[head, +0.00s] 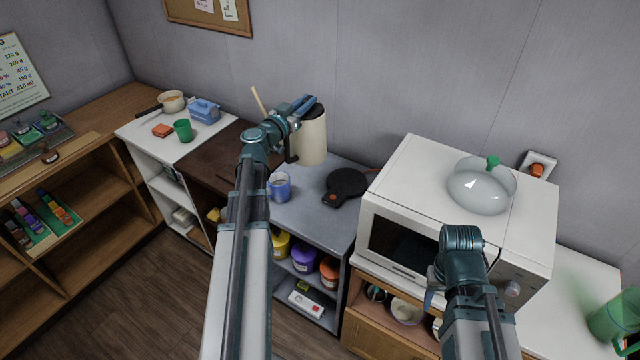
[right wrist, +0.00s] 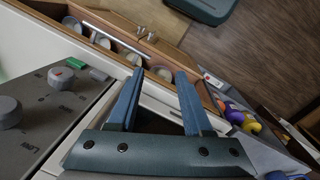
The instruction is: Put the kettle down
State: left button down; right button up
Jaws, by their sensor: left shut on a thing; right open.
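The kettle (head: 313,138), cream with a dark top and dark handle, stands roughly upright near the back wall, at the grey counter (head: 305,210). My left gripper (head: 300,108) is shut on it near the top; the fingers hide part of the handle. I cannot tell whether its bottom touches the counter. The round black base (head: 346,183) with an orange switch lies on the counter to the right of the kettle, apart from it. My right gripper (right wrist: 158,95) is open and empty in front of the microwave; in the head view it is mostly hidden behind my wrist.
A blue mug (head: 279,187) stands on the counter in front of the kettle. The white microwave (head: 412,180), with a glass dome (head: 480,188) on top, borders the counter at right. A brown surface (head: 212,158) adjoins at left, then a white one with a green cup (head: 183,130).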

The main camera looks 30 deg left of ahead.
aim_at(307, 150)
pick_arm(q)
jog(key=shift+w+a+r, duration=0.1)
jog(key=shift+a+r, duration=0.15)
jog(key=shift+r, duration=0.05)
notch_tip(307, 150, down, 18)
jog(key=b, duration=1.8)
jog(key=shift+f, duration=0.1)
jog(key=shift+f, duration=0.1)
jog(key=c, duration=0.8)
grip_release()
jog(key=shift+c, duration=0.2)
